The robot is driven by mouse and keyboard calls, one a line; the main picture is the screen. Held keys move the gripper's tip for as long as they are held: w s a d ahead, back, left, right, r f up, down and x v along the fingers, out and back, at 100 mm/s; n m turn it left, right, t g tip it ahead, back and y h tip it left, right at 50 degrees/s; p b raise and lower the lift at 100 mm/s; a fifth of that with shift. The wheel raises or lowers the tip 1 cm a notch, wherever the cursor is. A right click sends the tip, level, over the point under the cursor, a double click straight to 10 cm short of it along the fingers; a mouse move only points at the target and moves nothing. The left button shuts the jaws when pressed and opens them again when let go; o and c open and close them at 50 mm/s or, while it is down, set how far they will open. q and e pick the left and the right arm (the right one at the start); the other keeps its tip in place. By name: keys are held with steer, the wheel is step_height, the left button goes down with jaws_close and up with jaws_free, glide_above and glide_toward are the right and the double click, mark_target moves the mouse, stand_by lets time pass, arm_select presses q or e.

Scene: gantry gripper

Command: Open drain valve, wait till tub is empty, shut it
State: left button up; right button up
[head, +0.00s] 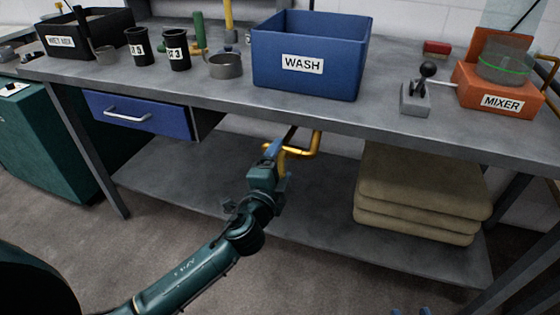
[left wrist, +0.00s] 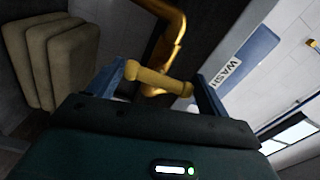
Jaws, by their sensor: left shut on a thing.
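The blue tub marked WASH (head: 305,80) stands on the bench; I cannot make out any water in it. Below the bench top under it is a yellow pipe-like drain fitting (head: 317,143). My left gripper (head: 283,146) reaches up from below to this fitting. In the left wrist view its blue fingers (left wrist: 156,82) are shut on a yellow bar, the valve handle (left wrist: 150,78), with the yellow pipe (left wrist: 170,45) behind it. Whether the valve is open cannot be told. Small blue tips at the bottom edge seem to be my right gripper (head: 411,311); the rest is cut off.
A blue drawer (head: 140,115) hangs under the bench at left. Stacked tan sacks (head: 420,195) lie on the lower shelf (head: 310,235), right of my gripper. A small lever box (head: 415,98) and the orange MIXER (head: 500,95) stand on the bench at right.

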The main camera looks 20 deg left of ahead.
stand_by(0.6)
arm_select(q)
steer(key=o, duration=0.7)
steer(key=shift+s, duration=0.1)
steer(key=s, duration=1.3)
steer(key=shift+a, duration=0.25)
